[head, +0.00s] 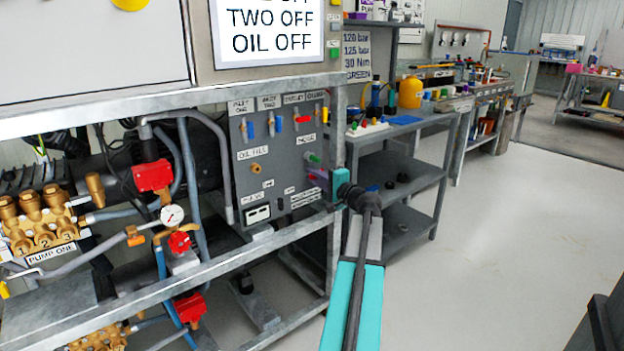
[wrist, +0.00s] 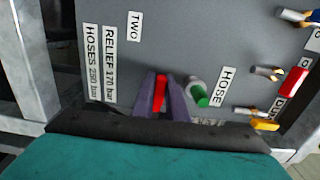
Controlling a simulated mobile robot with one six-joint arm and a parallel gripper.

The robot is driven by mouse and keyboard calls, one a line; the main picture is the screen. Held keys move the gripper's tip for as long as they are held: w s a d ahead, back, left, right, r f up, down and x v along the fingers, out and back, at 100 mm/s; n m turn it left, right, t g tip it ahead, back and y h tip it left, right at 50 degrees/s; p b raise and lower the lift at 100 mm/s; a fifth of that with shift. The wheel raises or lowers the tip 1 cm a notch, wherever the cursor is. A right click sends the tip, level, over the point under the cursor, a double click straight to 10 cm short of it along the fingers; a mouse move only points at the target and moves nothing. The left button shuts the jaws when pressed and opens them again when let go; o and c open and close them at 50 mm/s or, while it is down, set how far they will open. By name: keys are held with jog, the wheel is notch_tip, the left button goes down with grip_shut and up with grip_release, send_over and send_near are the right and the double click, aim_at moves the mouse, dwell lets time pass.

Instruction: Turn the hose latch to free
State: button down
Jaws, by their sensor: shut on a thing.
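My gripper (wrist: 161,88) is shut on a narrow red piece (wrist: 160,96), which shows between the two purple-grey fingers in the wrist view. Its lower end is hidden by the gripper body. Just right of the fingers, a green-tipped grey knob (wrist: 202,96) sticks out of the grey panel, beside a HOSE label (wrist: 227,87). I cannot tell whether the red piece is the hose latch. In the head view my gripper (head: 318,177) is at the panel's lower right edge, just below the green-tipped knob (head: 313,159). The red piece is hard to make out there.
The grey panel (head: 270,165) carries several other levers, including a blue one (head: 279,124) and a red one (head: 303,119). A metal frame rail (head: 270,246) runs below it. A bench with a yellow container (head: 410,92) stands behind right. The floor at right is clear.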

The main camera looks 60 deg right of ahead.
jog(key=shift+w+a, duration=0.15)
jog(key=c, duration=1.8)
grip_release()
jog(key=p+v, duration=0.3)
jog(key=v, duration=1.1)
